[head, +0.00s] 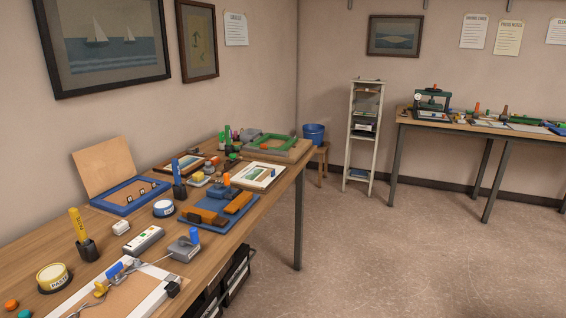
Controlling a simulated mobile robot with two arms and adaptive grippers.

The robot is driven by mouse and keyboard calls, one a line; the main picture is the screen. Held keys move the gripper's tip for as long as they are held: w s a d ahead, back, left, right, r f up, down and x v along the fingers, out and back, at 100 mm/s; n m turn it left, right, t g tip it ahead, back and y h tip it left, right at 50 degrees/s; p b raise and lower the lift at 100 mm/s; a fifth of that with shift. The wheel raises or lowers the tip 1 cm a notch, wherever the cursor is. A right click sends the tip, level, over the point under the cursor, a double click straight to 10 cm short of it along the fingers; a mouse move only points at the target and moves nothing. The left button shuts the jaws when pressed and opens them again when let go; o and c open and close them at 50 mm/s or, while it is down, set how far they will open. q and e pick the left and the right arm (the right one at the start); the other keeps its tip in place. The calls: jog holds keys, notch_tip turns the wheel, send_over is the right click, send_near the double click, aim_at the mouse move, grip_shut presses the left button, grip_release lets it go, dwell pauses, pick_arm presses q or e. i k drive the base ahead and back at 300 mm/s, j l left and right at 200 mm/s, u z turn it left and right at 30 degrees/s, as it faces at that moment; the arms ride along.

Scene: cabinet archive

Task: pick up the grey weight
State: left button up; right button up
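A grey block (184,249) with an upright blue handle stands on the left wooden table, close to its front edge. It looks like the grey weight, though I cannot be sure of its label. It sits just right of a light grey device (144,240) and behind a white frame (150,303). Nothing covers it. Neither of my grippers is in the head view.
The left table (240,233) is crowded. A blue board (190,222) with orange-brown blocks lies behind the grey block. A yellow-handled tool (76,225) stands upright at left. A shelf (363,135) and second table (480,128) are farther off. The floor (400,250) is clear.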

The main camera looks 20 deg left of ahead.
aim_at(208, 169)
jog(key=i+u, duration=0.2)
jog(key=i, duration=0.25)
jog(key=i+l+u, duration=0.2)
jog(key=i, duration=0.2)
jog(key=i+l+u, duration=0.15)
jog(key=i, duration=0.25)
jog(key=i+l+u, duration=0.2)
jog(key=i, duration=0.2)
